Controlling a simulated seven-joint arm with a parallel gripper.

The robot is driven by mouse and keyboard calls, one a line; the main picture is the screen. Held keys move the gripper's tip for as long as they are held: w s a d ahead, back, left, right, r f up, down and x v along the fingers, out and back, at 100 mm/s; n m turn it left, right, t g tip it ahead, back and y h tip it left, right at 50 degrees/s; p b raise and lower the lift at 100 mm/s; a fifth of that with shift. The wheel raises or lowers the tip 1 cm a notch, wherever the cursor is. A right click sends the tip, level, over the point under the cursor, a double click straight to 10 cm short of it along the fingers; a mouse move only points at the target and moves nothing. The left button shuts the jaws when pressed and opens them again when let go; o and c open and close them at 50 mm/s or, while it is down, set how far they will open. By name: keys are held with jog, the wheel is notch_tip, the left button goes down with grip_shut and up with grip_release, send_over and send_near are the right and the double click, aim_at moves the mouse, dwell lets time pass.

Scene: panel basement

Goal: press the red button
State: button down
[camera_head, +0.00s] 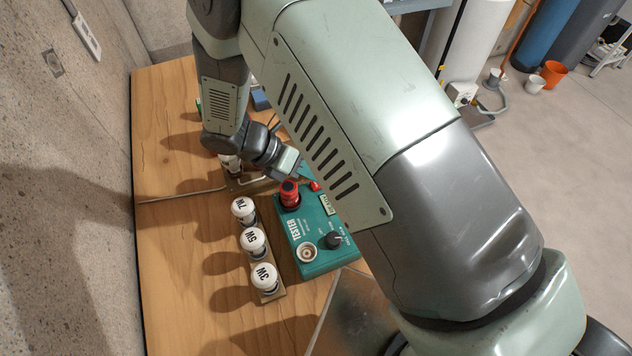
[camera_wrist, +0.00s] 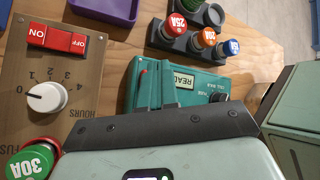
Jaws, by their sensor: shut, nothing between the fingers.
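The teal tester (camera_head: 318,266) lies on the wooden table. In the head view, a red button-like cylinder (camera_head: 289,190) stands at its upper left, and a small red piece (camera_head: 315,186) sits beside the READY display. I cannot tell for sure which is the red button. The wrist view shows the tester (camera_wrist: 152,92) with the small red piece (camera_wrist: 143,80); my gripper hides its nearer part, and the cylinder is not visible there. My gripper (camera_head: 297,169) is shut and empty, just above the cylinder in the head view, its tips partly hidden. It fills the bottom of the wrist view (camera_wrist: 172,106).
A row of white lamps (camera_head: 254,243) stands left of the tester. A control panel (camera_wrist: 72,75) has a red ON/OFF switch (camera_wrist: 57,38) and a white dial (camera_wrist: 46,97). A 30A fuse (camera_wrist: 30,160) and a rack (camera_wrist: 170,38) of coloured fuses are nearby. My arm covers much of the head view.

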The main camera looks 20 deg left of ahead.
aim_at(314, 185)
jog(key=shift+f, duration=0.1)
dwell(0.6)
jog(key=shift+f, duration=0.35)
jog(key=shift+d+f, duration=0.1)
jog(key=shift+f, duration=0.35)
dwell(0.3)
jog(key=shift+d+f, duration=0.2)
jog(key=shift+f, duration=0.15)
dwell(0.7)
jog(key=shift+s+d+r, duration=0.15)
jog(key=shift+d+r, duration=0.15)
jog(key=shift+r, duration=0.45)
jog(key=shift+a, duration=0.1)
jog(key=shift+a+r, duration=0.15)
jog(key=shift+r, duration=2.5)
